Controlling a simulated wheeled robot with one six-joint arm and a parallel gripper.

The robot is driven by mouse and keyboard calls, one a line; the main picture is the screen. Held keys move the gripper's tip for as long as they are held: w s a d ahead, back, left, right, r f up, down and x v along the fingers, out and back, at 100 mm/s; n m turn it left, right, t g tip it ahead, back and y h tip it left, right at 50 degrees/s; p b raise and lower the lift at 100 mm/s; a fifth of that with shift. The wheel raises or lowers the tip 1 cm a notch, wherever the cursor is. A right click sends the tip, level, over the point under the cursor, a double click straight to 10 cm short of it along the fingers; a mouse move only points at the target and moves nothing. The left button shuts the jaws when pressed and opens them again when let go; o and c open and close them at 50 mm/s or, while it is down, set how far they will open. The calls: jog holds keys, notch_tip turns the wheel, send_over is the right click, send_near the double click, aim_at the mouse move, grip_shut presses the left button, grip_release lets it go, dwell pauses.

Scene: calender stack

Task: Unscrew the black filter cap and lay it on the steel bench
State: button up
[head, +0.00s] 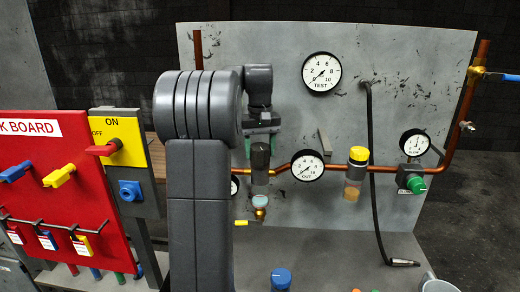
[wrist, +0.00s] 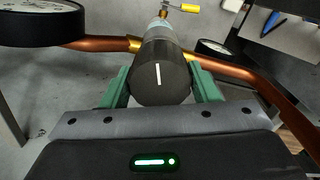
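The black filter cap (head: 260,158) is upright on the pipe line of the panel, above a clear bowl with a small yellow-handled valve below. My gripper (head: 262,139) comes down over it from above. In the wrist view the cap's round end (wrist: 161,78) shows a white line, and the green fingers of my gripper (wrist: 162,92) lie against its two sides with no clear gap. The cap still sits in line with its filter body. The steel bench (head: 335,262) spreads below the panel.
A copper pipe with gauges (head: 307,166) runs beside the cap. A yellow-capped filter (head: 357,165) stands to its right. A black hose (head: 374,190) hangs down to the bench. A blue-topped item (head: 281,278) is at the bench's front; the bench middle looks clear.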

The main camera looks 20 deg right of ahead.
jog(key=shift+r+n+p, duration=0.15)
jog(key=shift+n+p, duration=0.4)
jog(key=shift+n, duration=0.55)
jog(key=shift+p, duration=0.35)
jog(key=shift+n, duration=1.1)
jog(key=shift+n, duration=1.1)
